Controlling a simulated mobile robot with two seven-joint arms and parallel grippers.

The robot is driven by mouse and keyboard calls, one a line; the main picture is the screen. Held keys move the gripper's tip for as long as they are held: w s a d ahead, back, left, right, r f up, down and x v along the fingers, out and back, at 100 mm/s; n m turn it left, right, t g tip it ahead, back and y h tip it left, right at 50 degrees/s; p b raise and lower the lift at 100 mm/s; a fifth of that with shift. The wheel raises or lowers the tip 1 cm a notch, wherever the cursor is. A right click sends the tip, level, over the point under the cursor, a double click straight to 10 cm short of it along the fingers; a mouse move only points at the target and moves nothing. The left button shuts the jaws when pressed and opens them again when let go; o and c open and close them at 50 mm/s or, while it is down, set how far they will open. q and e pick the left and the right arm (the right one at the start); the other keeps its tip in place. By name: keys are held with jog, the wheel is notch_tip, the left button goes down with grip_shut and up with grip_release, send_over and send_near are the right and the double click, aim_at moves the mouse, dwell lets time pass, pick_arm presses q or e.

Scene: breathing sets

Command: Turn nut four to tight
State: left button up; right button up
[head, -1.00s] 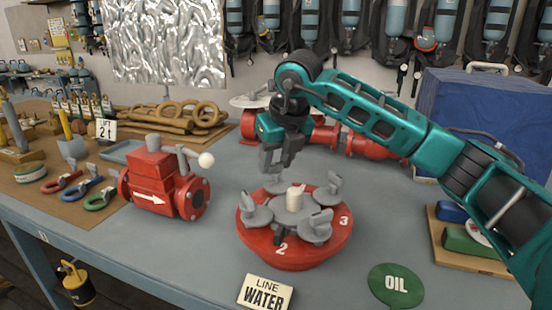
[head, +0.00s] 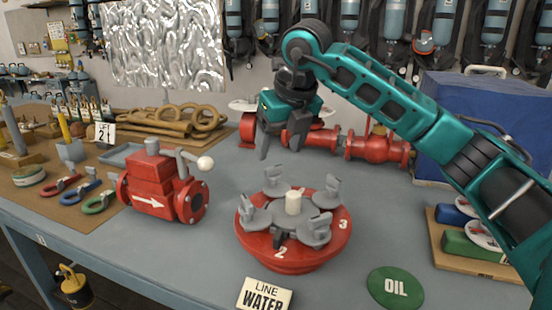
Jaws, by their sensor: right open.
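A round red base (head: 289,263) stands on the bench with a grey plate and a white central post (head: 293,203). Several grey wing nuts ring the post: one at the back (head: 275,182), one at the right (head: 328,194), one at the front right (head: 315,231) and one at the left (head: 254,215). The rim shows 2 at the front and 3 at the right; no 4 is visible. My right gripper (head: 275,143) is open and empty, pointing down above and behind the back nut, clear of it. My left gripper is not in view.
A red valve block (head: 152,190) with a lever stands left of the base. Red pipework (head: 376,149) lies behind. A "LINE WATER" sign (head: 265,294) and a green OIL disc (head: 395,288) lie in front. A blue case (head: 477,115) stands at the right.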

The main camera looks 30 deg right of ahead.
jog(key=v, duration=0.7)
jog(key=shift+r, duration=0.35)
jog(key=shift+s, duration=0.15)
